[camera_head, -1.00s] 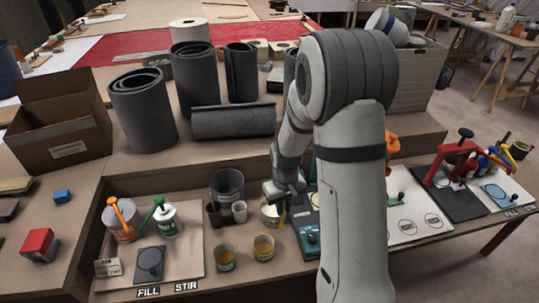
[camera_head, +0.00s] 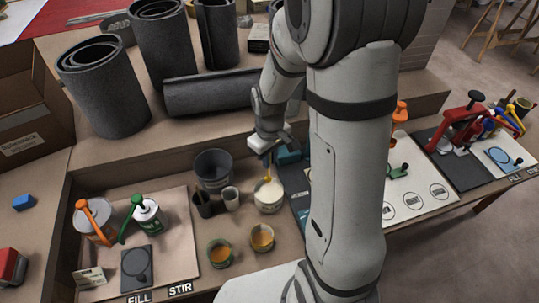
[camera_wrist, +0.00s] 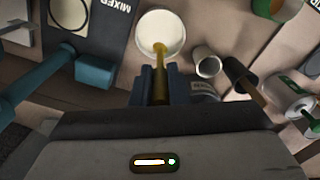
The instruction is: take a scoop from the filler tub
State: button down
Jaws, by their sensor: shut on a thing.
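The filler tub (camera_head: 269,201) is a small round pale tub with cream-white filler, standing on the bench below my gripper. It shows from above in the wrist view (camera_wrist: 176,52). My gripper (camera_head: 266,151) is shut on a yellow scoop (camera_wrist: 160,82), with the handle between the dark fingers. The scoop (camera_head: 267,168) points down, and its lower end overlaps the pale filler. I cannot tell whether the end is in the filler or just above it, or how much it carries.
A dark bucket (camera_head: 213,172), a dark cup (camera_head: 202,206) and a pale cup (camera_head: 231,198) stand left of the tub. Two cups with orange contents (camera_head: 219,253) (camera_head: 262,238) stand in front.

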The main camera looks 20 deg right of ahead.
jog(key=shift+f+b, duration=3.75)
jog(key=shift+f, duration=1.35)
jog(key=shift+d, duration=0.2)
jog(key=shift+d, duration=0.4)
jog(key=shift+r, duration=0.15)
notch_tip(320, 180, up, 10)
jog(key=p, duration=0.8)
send_over(271, 179)
jog(key=shift+d+r, duration=0.2)
jog(key=shift+d, duration=0.2)
